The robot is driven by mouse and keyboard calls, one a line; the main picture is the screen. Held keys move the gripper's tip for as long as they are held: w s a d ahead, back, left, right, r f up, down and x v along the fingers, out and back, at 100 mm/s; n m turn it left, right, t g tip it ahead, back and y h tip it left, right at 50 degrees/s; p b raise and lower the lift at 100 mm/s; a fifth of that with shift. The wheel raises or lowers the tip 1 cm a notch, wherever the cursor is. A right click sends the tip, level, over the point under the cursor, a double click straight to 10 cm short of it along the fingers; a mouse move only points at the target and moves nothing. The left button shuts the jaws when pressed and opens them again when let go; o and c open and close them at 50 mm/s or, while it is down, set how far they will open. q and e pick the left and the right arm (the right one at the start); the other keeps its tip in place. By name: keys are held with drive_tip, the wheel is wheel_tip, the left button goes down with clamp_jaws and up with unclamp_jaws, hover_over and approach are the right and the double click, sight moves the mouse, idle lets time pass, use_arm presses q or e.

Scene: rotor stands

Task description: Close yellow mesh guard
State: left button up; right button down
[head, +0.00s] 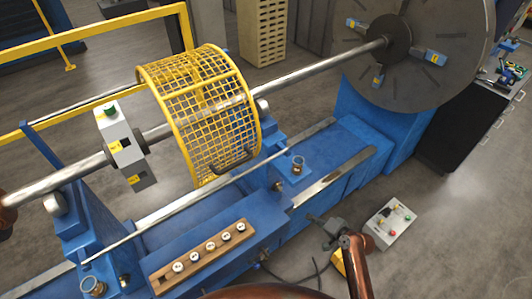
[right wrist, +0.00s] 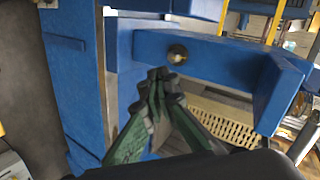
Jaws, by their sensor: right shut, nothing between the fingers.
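The yellow mesh guard (head: 205,112) is a curved cage of yellow bars and mesh in the middle of the head view. It spans over the steel shaft (head: 315,68) and comes down on its front side. A dark handle (head: 234,163) sits low on its front face. My right gripper (head: 326,226) is in front of the blue machine bed, below and right of the guard, apart from it. Its dark green fingers (right wrist: 160,88) are shut and empty in the right wrist view, near a blue frame. My left gripper is not in view.
A wooden block with several knobs (head: 203,258) lies at the front. A control box (head: 388,222) stands right of my gripper. A large grey disc (head: 440,50) is at the back right. A grey box (head: 120,137) hangs at the shaft's left.

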drive_tip(key=w+a+r+t+y, duration=0.1)
drive_tip(key=w+a+r+y, duration=0.15)
drive_tip(key=r, duration=0.65)
drive_tip(key=w+a+r+y, duration=0.1)
drive_tip(key=a+r, duration=0.3)
drive_tip(key=r, duration=0.6)
drive_tip(key=m+t+y, duration=0.1)
drive_tip(key=m+y, duration=0.1)
drive_tip(key=y, duration=0.1)
approach(266, 161)
wheel_tip(266, 161, up, 3)
drive_tip(key=w+d, duration=0.3)
drive_tip(key=w+a+p, duration=0.1)
drive_tip(key=a, duration=0.2)
drive_tip(key=w+a+p, duration=0.1)
drive_tip(key=a, duration=0.2)
drive_tip(key=w+a+p, duration=0.2)
drive_tip(key=a, duration=0.2)
drive_tip(key=shift+w+f, duration=0.1)
drive_tip(key=shift+s+a, duration=0.35)
drive_tip(key=shift+s, duration=0.05)
drive_tip(key=shift+w+f, duration=0.1)
drive_tip(key=shift+a+p, duration=0.15)
drive_tip(key=shift+p, duration=0.15)
